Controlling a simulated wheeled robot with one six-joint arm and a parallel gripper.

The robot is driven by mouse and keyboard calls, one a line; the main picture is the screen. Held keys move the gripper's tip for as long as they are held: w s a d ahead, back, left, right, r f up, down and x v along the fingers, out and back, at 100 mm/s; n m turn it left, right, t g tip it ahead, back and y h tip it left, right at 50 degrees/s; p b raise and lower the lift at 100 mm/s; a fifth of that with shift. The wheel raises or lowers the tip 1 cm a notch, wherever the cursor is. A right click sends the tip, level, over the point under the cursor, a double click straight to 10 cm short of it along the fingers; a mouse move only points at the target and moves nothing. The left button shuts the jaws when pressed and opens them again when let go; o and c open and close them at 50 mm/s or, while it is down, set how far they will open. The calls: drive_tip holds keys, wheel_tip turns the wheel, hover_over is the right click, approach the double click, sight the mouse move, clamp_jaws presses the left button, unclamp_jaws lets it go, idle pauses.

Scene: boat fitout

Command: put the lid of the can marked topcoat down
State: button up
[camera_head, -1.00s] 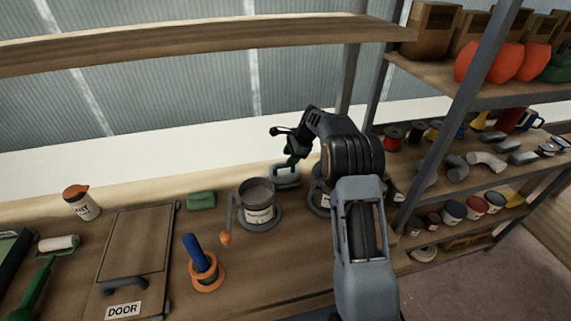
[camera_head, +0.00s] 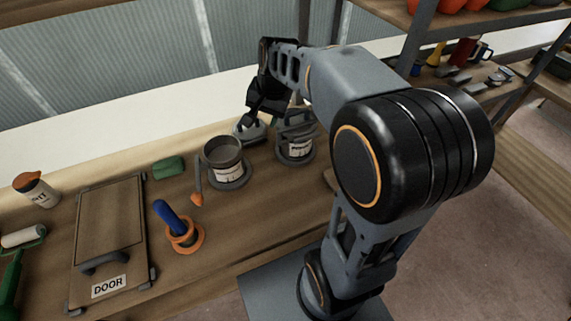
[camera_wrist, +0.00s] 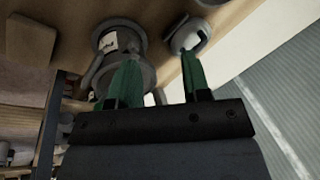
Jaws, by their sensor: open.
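An open can (camera_head: 224,160) with grey contents and a white label stands on a round base on the bench; its print is too small to read. A grey lid with a handle (camera_head: 246,132) lies on the bench behind it, towards the wall. The lid also shows in the wrist view (camera_wrist: 190,35). My gripper (camera_wrist: 158,58) is open, with two green fingers and nothing between them. The lid is just beyond one fingertip, apart or touching I cannot tell. The other finger overlaps a labelled can (camera_wrist: 118,42) in view. In the head view my arm hides the fingertips.
A second labelled can (camera_head: 296,142) stands right of the open can. A stirrer with an orange end (camera_head: 197,197), a blue-handled tool in an orange ring (camera_head: 181,232), a green block (camera_head: 168,168) and a DOOR panel (camera_head: 108,225) are on the bench. Shelving is at right.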

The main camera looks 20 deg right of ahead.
drive_tip(key=s+f+n+t+h, duration=0.1)
drive_tip(key=s+f+n, duration=0.2)
drive_tip(key=s+n, duration=0.4)
drive_tip(key=s, duration=0.8)
drive_tip(key=shift+a+f+n+h, duration=0.25)
drive_tip(key=shift+f+n+h, duration=0.05)
drive_tip(key=shift+f+n, duration=0.1)
wheel_tip(320, 180, up, 2)
drive_tip(key=shift+p, duration=0.85)
